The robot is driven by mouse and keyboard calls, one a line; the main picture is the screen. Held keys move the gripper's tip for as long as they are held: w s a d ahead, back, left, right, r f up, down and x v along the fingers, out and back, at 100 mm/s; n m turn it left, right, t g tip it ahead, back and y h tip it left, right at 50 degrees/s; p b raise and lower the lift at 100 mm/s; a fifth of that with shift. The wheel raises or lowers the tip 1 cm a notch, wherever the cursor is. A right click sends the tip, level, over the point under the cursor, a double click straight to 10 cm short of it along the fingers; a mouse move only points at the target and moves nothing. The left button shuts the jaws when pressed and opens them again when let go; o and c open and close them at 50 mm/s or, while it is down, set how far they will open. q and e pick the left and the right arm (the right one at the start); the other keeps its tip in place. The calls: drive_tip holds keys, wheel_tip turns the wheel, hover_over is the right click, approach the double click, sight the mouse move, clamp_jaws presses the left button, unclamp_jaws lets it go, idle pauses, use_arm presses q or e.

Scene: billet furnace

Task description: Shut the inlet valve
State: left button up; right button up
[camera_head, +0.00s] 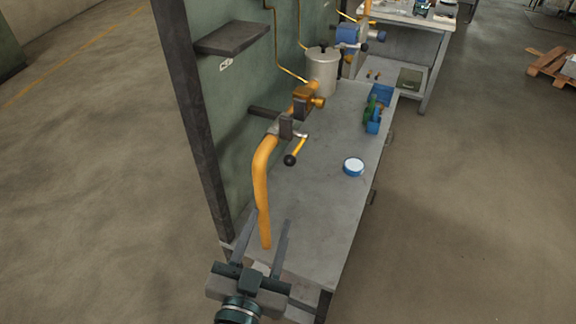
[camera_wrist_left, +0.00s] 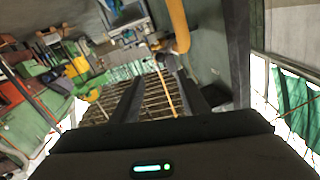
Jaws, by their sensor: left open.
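A yellow pipe (camera_head: 262,185) rises from the grey bench and bends up to a valve (camera_head: 287,128) by the green panel. The valve's short yellow lever ends in a black knob (camera_head: 291,160) and points down toward the front of the bench. My left gripper (camera_head: 270,217) is open at the near end of the bench, close to the lower pipe and well short of the knob. In the left wrist view the open fingers (camera_wrist_left: 160,78) show nothing clearly between them, and the yellow pipe (camera_wrist_left: 178,25) is above them. Which valve is the inlet is not labelled legibly. My right gripper is not in view.
A second valve with a blue body (camera_head: 348,35) sits farther along the panel. A metal pot (camera_head: 322,72), a blue-rimmed round lid (camera_head: 353,167) and a green-and-blue fitting (camera_head: 373,110) stand on the bench (camera_head: 325,215). A dark shelf (camera_head: 232,38) juts from the panel.

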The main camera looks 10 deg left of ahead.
sight(288, 165)
use_arm(q)
drive_tip(key=w+p, duration=0.1)
drive_tip(key=w, duration=0.4)
drive_tip(key=w+d+p, duration=0.1)
drive_tip(key=w+p, duration=0.1)
drive_tip(key=w, duration=0.3)
drive_tip(key=w+p, duration=0.1)
drive_tip(key=w, duration=0.4)
drive_tip(key=shift+w+d+r+p, duration=0.1)
drive_tip(key=shift+w+d+p, duration=0.2)
drive_tip(key=shift+d, duration=0.1)
drive_tip(key=shift+w+d, duration=0.1)
drive_tip(key=shift+w, duration=0.5)
clamp_jaws()
